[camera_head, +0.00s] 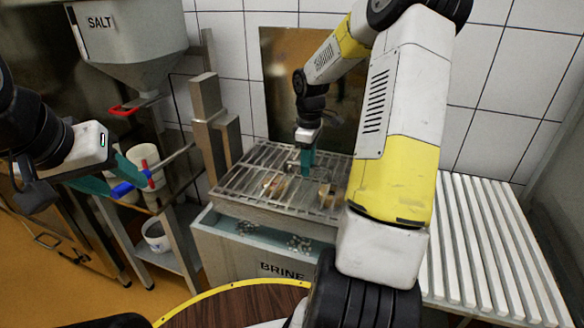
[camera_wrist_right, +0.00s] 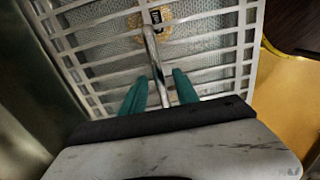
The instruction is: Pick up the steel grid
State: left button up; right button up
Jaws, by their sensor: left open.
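The steel grid (camera_head: 250,185) lies flat over the top of the brine tank (camera_head: 225,245). In the right wrist view its pale bars (camera_wrist_right: 215,50) fill the upper part, and a shiny round bar (camera_wrist_right: 152,58) runs over them. My right gripper (camera_head: 307,160) points down at the grid. Its teal fingers (camera_wrist_right: 160,80) stand apart on either side of the shiny bar, with gaps visible. My left gripper (camera_head: 118,178) is open and empty at the left, away from the grid.
A salt hopper (camera_head: 130,40) hangs at the upper left. A steel post (camera_head: 212,130) stands left of the grid. A white slatted rack (camera_head: 490,240) lies to the right. A side stand holds a white bucket (camera_head: 157,237). A round wooden top (camera_head: 235,308) is in front.

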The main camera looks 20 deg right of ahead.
jog(key=shift+f, duration=0.65)
grip_shut()
jog(key=shift+w+r, duration=0.1)
dwell(0.8)
